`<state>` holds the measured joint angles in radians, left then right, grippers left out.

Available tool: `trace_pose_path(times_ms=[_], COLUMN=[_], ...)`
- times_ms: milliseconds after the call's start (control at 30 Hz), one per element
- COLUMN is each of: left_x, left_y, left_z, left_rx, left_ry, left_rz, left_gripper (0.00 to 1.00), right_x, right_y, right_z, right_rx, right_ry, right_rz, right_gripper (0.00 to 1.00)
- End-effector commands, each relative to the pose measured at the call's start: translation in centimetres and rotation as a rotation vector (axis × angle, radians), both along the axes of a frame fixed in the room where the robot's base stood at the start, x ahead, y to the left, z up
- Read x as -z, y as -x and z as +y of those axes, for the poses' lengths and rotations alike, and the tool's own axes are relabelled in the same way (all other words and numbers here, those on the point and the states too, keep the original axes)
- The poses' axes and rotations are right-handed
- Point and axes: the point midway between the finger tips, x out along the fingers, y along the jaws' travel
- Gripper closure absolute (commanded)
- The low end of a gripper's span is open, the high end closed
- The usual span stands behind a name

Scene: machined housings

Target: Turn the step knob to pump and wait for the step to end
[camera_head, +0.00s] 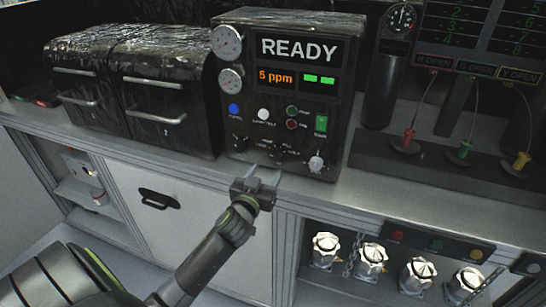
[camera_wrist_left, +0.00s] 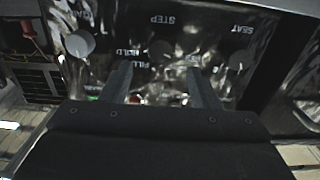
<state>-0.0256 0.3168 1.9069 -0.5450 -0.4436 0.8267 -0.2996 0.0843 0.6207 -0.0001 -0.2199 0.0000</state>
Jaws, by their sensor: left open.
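The control box (camera_head: 283,95) stands on the bench, its screen reading READY, with 5 ppm and two green bars below. The step knob (camera_head: 275,153) is the middle of the lower row of knobs. In the left wrist view, the panel is upside down and the step knob (camera_wrist_left: 160,48) sits by the STEP label, with FILL and HOLD lettering nearby. I cannot read where it points. My left gripper (camera_head: 263,175) is open and empty, just in front of and below the knob. Its fingers (camera_wrist_left: 158,70) are spread on either side of the knob's line, apart from it.
A pale knob (camera_head: 316,163) is to the right on the panel, and a green switch (camera_head: 321,124) above it. Black drawer cases (camera_head: 130,90) stand left. A gauge cylinder (camera_head: 386,80) and colored plugs (camera_head: 464,150) are at right. Metal valve handles (camera_head: 372,258) sit below the bench.

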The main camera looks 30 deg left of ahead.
Motion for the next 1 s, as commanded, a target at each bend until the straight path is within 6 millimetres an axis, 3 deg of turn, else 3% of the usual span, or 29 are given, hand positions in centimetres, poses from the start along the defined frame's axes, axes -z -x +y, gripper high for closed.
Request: trace_pose_path(times_ms=[200,400,867,1000], left_x=[-0.2,-0.1,0.0,0.0], left_y=[-3.5,-5.5,-6.3,-6.3], left_z=[0.8,1.3,1.5,1.5], left_rx=[0.0,0.0,0.001,0.001], left_ry=[-0.001,-0.001,-0.001,-0.001], left_rz=[0.0,0.0,0.0,0.0], left_gripper=[0.45,0.45,0.45,0.63], right_x=[-1.0,-1.2,-1.3,-1.3], right_y=[0.1,0.1,0.1,0.1], right_z=[0.2,0.6,0.7,0.5], right_rx=[0.001,0.002,0.003,0.002], right_ry=[-0.002,-0.008,-0.008,-0.006], right_rz=[0.002,0.001,0.001,0.001], right_gripper=[1.0,1.0,1.0,1.0])
